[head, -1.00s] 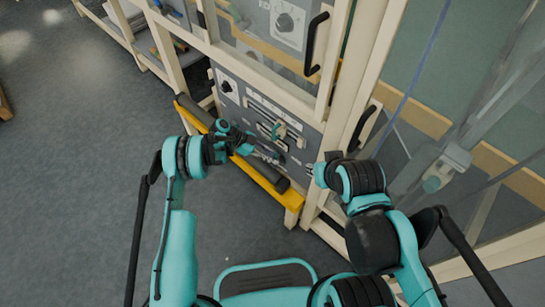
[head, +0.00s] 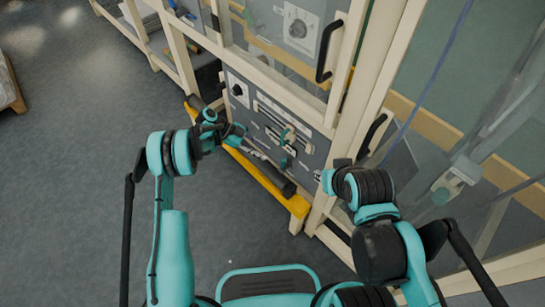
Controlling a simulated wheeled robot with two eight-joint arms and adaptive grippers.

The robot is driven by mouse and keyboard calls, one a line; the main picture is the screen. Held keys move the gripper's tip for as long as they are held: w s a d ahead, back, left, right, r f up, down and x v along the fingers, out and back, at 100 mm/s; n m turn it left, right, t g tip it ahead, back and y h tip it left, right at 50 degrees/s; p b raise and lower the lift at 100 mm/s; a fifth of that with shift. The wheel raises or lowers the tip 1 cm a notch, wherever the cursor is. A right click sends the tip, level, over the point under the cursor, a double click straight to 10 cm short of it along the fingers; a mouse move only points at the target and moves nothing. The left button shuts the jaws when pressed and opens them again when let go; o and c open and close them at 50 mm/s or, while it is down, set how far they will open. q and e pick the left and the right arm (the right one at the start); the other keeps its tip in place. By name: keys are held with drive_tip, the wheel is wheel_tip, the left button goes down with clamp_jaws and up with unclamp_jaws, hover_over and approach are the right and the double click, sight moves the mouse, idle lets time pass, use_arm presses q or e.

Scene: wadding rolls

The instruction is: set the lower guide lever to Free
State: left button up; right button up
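The grey lower panel (head: 310,146) carries two lever slots, one above the other, in the cream frame. An upper lever (head: 288,134) with a teal part stands in the upper slot, right of its middle. A second teal lever piece (head: 284,163) shows lower down, close above the dark roll; I cannot read the labels, including Free. My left gripper (head: 223,123) is left of both levers, in front of the panel's left part, its teal fingers spread and nothing seen between them. My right gripper (head: 327,181) is right of the panel by the frame post, mostly hidden by its own wrist.
A dark roll (head: 277,181) lies along the panel's foot behind a yellow bar (head: 262,176). A black knob (head: 238,90) is at the panel's upper left. Black door handles (head: 328,46) and (head: 371,134) stick out on the right.

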use_arm(q)
drive_tip(key=v, duration=0.2)
drive_tip(key=shift+w+a+r, duration=0.1)
drive_tip(key=shift+a+r, duration=0.05)
drive_tip(key=shift+r, duration=0.05)
